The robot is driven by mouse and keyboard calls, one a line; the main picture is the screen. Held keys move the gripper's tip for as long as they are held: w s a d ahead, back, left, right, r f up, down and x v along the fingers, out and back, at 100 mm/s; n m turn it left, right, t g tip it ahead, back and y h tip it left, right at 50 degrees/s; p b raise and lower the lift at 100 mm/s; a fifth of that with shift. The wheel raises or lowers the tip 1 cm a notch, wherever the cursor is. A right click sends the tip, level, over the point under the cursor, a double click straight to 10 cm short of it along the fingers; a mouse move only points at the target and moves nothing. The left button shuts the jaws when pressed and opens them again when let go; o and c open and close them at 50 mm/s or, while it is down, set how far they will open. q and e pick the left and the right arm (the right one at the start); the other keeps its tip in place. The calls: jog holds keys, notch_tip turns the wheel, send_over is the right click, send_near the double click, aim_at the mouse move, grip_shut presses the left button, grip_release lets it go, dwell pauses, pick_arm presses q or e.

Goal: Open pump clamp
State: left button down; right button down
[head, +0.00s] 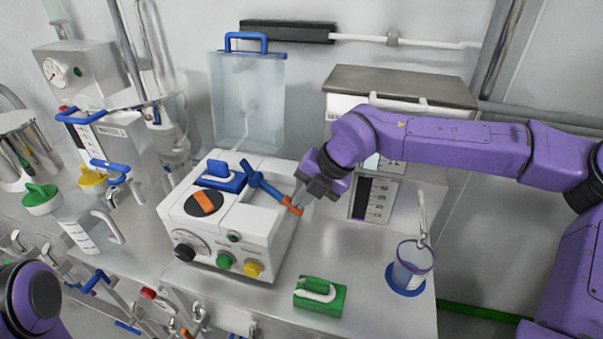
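The white pump (232,225) stands on the steel bench, with knobs and buttons on its front and an orange piece on a black disc (204,202) on top. A blue clamp lever (268,188) with an orange tip slants down to the right from the pump's top. A blue block (222,176) sits beside the disc. My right gripper (299,199) comes in from the right, its fingertips at the lever's orange tip. The fingers are small and partly overlap the tip, so their grip is unclear. Only a purple part of my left arm shows at the lower left; its gripper is out of view.
A green clip-like holder (320,296) lies in front of the pump. A clear cup (411,266) on a blue base stands to the right. A scaled white unit (380,193) is behind my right arm. A jug (88,229) and a clear tank (247,100) are left and behind.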

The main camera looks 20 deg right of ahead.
jog(key=shift+s+f, duration=0.1)
jog(key=v, duration=0.7)
jog(key=shift+d+r, duration=0.15)
jog(key=shift+r, duration=0.1)
